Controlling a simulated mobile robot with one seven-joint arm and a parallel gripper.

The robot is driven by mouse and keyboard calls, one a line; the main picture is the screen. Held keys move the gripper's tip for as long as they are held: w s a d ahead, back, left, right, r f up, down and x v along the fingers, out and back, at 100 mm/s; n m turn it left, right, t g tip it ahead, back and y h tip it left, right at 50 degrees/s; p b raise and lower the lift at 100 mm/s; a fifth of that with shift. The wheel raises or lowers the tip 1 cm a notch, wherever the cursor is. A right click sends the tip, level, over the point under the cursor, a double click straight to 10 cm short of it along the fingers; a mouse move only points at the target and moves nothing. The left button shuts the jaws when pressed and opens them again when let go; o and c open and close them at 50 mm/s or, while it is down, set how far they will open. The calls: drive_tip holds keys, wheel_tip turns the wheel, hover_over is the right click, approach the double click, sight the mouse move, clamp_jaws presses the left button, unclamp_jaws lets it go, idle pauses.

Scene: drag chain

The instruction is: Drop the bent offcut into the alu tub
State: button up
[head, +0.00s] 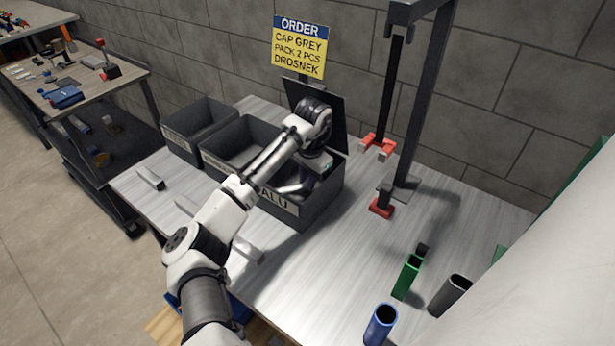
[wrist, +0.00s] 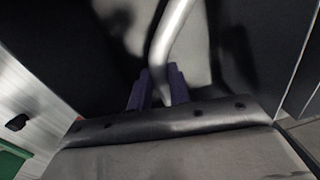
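The alu tub (head: 318,207) is a dark grey box with an ALU label, on the bench, with a dark panel upright behind it. My gripper (head: 296,186) reaches down into this tub, and the arm hides part of it. In the wrist view, my gripper's two purple fingers (wrist: 158,88) are closed around the lower end of the bent offcut (wrist: 172,32). The offcut is a silver tube with a bend just above the fingers. Dark walls surround it. In the head view the offcut is hard to tell from the gripper.
Two more grey bins (head: 196,122) stand to the left of the tub. A metal offcut (head: 150,179) lies on the bench (head: 330,265).

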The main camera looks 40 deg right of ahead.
drive_tip(key=o, duration=0.4)
drive_tip(key=shift+o, duration=0.2)
wheel_tip(320, 180, up, 9)
drive_tip(key=b, duration=0.1)
drive_tip(key=shift+s, duration=0.3)
drive_tip(key=shift+f, duration=0.1)
